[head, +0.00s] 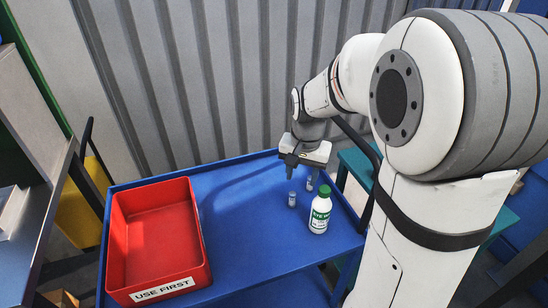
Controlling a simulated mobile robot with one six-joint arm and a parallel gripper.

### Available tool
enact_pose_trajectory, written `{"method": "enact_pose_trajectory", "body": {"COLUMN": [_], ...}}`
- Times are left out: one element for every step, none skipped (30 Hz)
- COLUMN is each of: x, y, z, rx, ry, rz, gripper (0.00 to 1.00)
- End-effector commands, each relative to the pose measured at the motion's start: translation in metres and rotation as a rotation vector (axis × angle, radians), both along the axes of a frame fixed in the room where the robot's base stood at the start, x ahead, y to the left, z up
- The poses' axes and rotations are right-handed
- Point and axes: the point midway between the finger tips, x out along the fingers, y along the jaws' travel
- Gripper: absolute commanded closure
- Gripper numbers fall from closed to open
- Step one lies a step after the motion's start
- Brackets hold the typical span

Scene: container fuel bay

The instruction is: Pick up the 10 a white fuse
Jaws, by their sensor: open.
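My gripper (301,172) hangs open and points down above the blue table top, behind the white bottle. A small pale grey-blue cylinder (292,199) stands upright on the table, just in front of and below the gripper. A second small pale piece (309,184) shows close under the right side of the gripper, partly hidden by it. Either could be the white fuse; both are too small to read a rating. I see nothing held between the fingers.
A white bottle with a green cap and green label (320,212) stands close to the right. A red bin marked "USE FIRST" (202,243) fills the left of the blue table (247,240). The table is clear between bin and bottle. A corrugated grey wall (215,80) rises behind.

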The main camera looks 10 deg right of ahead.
Motion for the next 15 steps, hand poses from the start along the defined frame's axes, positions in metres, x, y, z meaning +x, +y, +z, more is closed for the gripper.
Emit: {"method": "enact_pose_trajectory", "body": {"x": [0.015,0.023,0.032,0.039,0.044,0.051,0.055,0.059,0.063,0.065,0.067,0.068,0.069,0.069,0.069], "y": [0.0,0.0,0.0,0.0,0.0,0.0,0.0,0.0,0.0,0.0,0.0,0.0,0.0,0.0,0.0], "z": [-0.023,-0.031,-0.042,-0.049,-0.056,-0.064,-0.07,-0.074,-0.079,-0.082,-0.084,-0.088,-0.091,-0.094,-0.098], "rx": [0.003,0.004,0.005,0.006,0.008,0.008,0.008,0.009,0.009,0.009,0.01,0.009,0.009,0.01,0.009], "ry": [0.019,0.026,0.037,0.042,0.048,0.054,0.059,0.062,0.065,0.067,0.068,0.071,0.072,0.073,0.073], "rz": [-0.041,-0.066,-0.098,-0.12,-0.141,-0.165,-0.179,-0.193,-0.207,-0.216,-0.223,-0.229,-0.232,-0.234,-0.235], "gripper": [0.54,0.54,0.54,0.54,0.54,0.54,0.54,0.54,0.54,0.54,0.54,0.54,0.54,0.54,0.54]}}
